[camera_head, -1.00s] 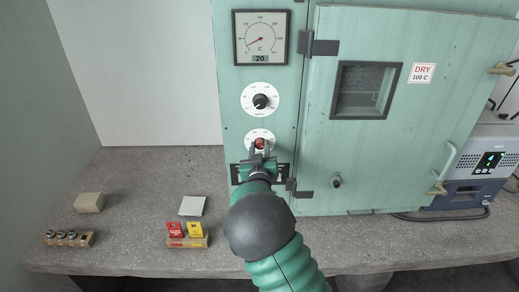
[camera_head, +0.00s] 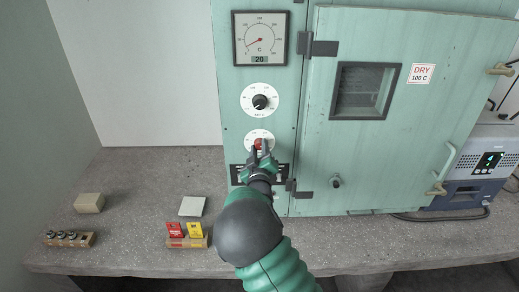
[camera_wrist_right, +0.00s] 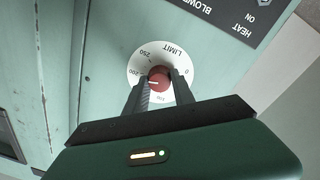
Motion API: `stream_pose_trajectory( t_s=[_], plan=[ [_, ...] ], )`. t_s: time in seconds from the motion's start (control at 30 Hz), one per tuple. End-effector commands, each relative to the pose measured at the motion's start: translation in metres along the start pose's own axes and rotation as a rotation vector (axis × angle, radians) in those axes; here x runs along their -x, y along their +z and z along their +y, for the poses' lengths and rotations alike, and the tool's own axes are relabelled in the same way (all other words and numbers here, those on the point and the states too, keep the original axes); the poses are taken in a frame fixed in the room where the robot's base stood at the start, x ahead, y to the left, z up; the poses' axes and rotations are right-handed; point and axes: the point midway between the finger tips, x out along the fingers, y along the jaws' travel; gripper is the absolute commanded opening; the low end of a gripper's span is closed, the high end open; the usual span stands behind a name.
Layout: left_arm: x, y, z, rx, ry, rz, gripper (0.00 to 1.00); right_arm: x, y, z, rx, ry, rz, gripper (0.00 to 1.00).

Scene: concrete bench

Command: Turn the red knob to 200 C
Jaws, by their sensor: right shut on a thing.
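The red knob (camera_head: 258,143) sits on a white dial marked LIMIT, low on the green cabinet front. In the right wrist view the red knob (camera_wrist_right: 159,79) is between the two fingers of my right gripper (camera_wrist_right: 161,86). My right gripper (camera_head: 259,151) is shut on it in the head view too. The white dial (camera_wrist_right: 150,55) shows 0, 200 and 250 around its rim. A pale line on the knob points left in the wrist view, towards the side with 200; the exact reading is unclear. My left gripper is not in view.
A black knob (camera_head: 260,102) is above the red one, and a gauge (camera_head: 260,38) reading 20 is above that. The oven door (camera_head: 395,150) is to the right. Small blocks and red and yellow packets (camera_head: 175,229) lie on the bench at left.

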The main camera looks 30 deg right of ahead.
Motion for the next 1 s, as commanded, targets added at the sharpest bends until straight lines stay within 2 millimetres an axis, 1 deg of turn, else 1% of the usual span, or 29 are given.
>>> stream_pose_trajectory(
  t_s=[0.03, 0.23, 0.27, 0.4, 0.67, 0.77, 0.87, 0.97, 1.0],
  plan=[
    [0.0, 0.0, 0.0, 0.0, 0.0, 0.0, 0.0, 0.002, 0.004, -0.005, 0.003, -0.01, -0.009, 0.0],
    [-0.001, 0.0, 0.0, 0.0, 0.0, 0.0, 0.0, 0.002, 0.004, -0.005, 0.002, -0.011, -0.009, 0.0],
    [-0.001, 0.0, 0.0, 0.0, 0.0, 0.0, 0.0, 0.002, 0.004, -0.005, 0.002, -0.011, -0.009, 0.34],
    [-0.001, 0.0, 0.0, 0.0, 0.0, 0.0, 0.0, 0.001, 0.003, -0.004, 0.001, -0.008, -0.007, 0.52],
    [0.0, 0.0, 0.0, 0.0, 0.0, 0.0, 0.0, 0.0, 0.002, -0.003, -0.001, -0.005, -0.004, 0.52],
    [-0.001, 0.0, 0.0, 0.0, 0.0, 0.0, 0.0, 0.005, 0.002, -0.003, -0.001, -0.004, -0.004, 0.52],
    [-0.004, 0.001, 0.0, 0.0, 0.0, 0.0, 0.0, 0.021, 0.002, -0.003, -0.003, -0.005, -0.003, 0.52],
    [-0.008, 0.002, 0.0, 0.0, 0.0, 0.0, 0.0, 0.047, 0.002, -0.004, -0.004, -0.006, -0.003, 0.52],
    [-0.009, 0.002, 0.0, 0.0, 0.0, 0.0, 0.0, 0.059, 0.002, -0.004, -0.003, -0.007, -0.003, 0.52]
  ],
)
